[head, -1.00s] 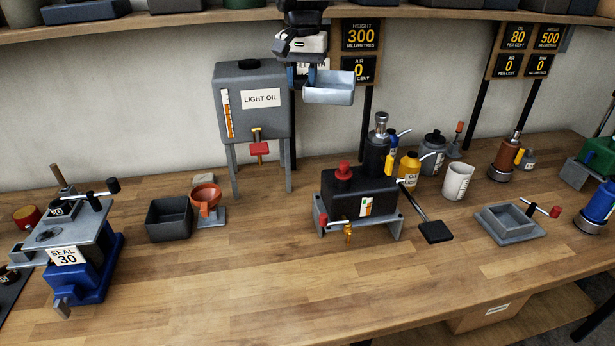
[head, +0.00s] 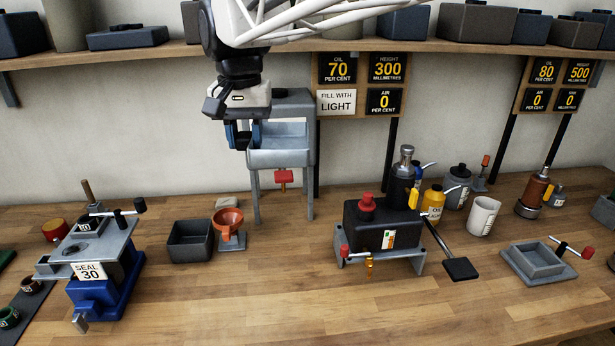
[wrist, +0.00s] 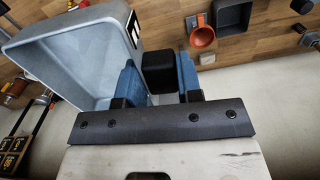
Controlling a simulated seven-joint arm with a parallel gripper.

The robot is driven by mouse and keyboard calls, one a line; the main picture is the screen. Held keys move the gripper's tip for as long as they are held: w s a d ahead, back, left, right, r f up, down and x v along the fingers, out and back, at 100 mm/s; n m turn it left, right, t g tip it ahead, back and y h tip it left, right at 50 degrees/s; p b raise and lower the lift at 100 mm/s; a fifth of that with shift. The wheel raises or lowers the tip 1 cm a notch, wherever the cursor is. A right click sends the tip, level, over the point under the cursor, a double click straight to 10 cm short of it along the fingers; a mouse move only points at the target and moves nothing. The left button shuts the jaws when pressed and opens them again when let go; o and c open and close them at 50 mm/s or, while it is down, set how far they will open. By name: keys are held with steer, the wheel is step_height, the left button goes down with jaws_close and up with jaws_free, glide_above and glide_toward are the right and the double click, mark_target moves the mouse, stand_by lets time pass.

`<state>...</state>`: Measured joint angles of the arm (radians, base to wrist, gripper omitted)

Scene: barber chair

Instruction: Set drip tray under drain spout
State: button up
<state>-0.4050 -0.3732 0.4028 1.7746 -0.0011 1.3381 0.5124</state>
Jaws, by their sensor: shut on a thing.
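My gripper (head: 243,138) is shut on the dark grip block (wrist: 158,72) of a light grey tray (head: 279,158). It holds the tray high above the bench, in front of the grey oil tank. The tray also shows in the wrist view (wrist: 75,55), to the left of the blue fingers, and its inside looks empty. A brass drain spout (head: 369,268) points down at the front of the black pump unit (head: 383,229), to the right of and well below my gripper. The bench under that spout is clear.
The grey tank (head: 296,104) with a red tap (head: 283,176) stands behind the tray. A dark open box (head: 190,240) and an orange funnel (head: 228,224) stand left of it. A black pedal lever (head: 460,269) juts out right of the pump. The front bench is free.

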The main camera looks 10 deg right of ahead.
steer(key=s+a+f+n, duration=0.2)
steer(key=s+a, duration=0.4)
steer(key=s, duration=0.4)
steer(key=s+a+f+n, duration=0.1)
steer(key=s+a+n, duration=0.1)
steer(key=s+a, duration=0.6)
steer(key=s+d+f, duration=0.2)
steer(key=s+f, duration=0.2)
steer(key=f, duration=0.1)
steer(key=shift+n, duration=0.8)
steer(key=w+d+f, duration=0.2)
steer(key=d+f, duration=0.4)
steer(key=f, duration=0.2)
steer(key=w+d+f, duration=0.3)
steer(key=d+f, duration=0.3)
steer(key=f, duration=0.3)
steer(key=w+d+f, duration=0.3)
steer(key=d+f, duration=0.3)
steer(key=f, duration=0.2)
steer(key=shift+f, duration=0.35)
steer(key=shift+w+d+f, duration=0.1)
steer(key=shift+d+f, duration=0.5)
steer(key=shift+d, duration=0.1)
steer(key=shift+w, duration=0.1)
steer(key=w, duration=1.7)
steer(key=shift+w, duration=0.4)
